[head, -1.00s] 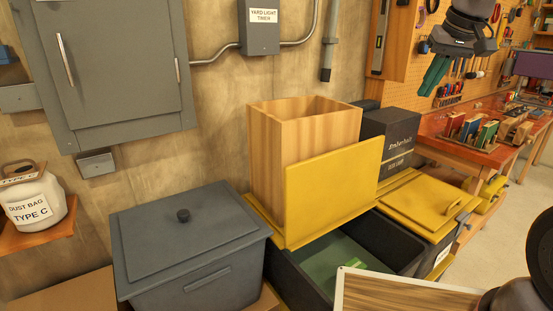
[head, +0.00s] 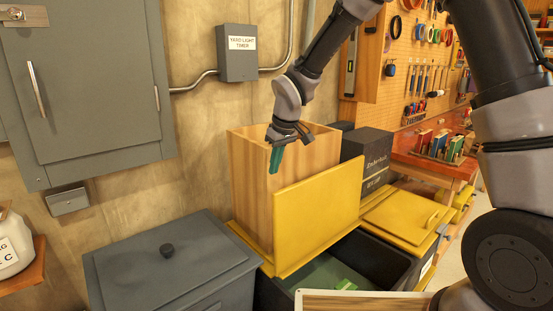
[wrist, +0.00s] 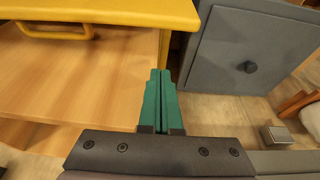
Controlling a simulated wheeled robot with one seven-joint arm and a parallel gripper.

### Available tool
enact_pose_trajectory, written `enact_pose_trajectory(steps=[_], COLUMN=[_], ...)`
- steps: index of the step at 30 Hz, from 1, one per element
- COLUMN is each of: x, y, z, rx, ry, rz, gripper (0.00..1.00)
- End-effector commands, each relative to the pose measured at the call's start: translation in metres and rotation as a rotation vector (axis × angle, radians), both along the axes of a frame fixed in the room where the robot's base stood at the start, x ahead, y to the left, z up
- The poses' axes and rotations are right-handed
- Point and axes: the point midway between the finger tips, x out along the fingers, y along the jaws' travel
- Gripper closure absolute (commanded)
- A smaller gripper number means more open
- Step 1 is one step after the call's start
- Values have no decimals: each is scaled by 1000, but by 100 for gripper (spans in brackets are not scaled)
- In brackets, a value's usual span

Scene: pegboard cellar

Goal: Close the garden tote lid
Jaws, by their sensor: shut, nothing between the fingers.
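The open black tote (head: 385,258) has its yellow lid (head: 318,210) standing up and leaning back toward a tall wooden box. The tote's inside shows something green at the bottom. In the wrist view the lid (wrist: 130,10) shows at the top left, with a yellow handle (wrist: 55,32) on its face. My gripper (head: 275,160) is shut and empty, its green fingers pointing down in front of the wooden box, above and left of the lid's upper edge. The fingers (wrist: 161,85) also show shut in the wrist view. I see no contact with the lid.
The wooden box (head: 250,175) stands behind the lid. A grey lidded bin (head: 165,275) is on the left. A closed yellow-lidded tote (head: 405,217) and dark boxes (head: 368,155) are on the right. A wood-topped board (head: 360,303) is in front.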

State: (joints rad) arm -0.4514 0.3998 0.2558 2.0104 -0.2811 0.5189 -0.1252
Motion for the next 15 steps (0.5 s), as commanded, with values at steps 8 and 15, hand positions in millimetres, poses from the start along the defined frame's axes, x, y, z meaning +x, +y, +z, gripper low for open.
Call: enact_pose_trajectory(steps=[8, 15], x=[5, -15], y=[5, -15], z=[-48, -46], rx=[0, 1], ry=[1, 1], rz=[-2, -3], gripper=[100, 100])
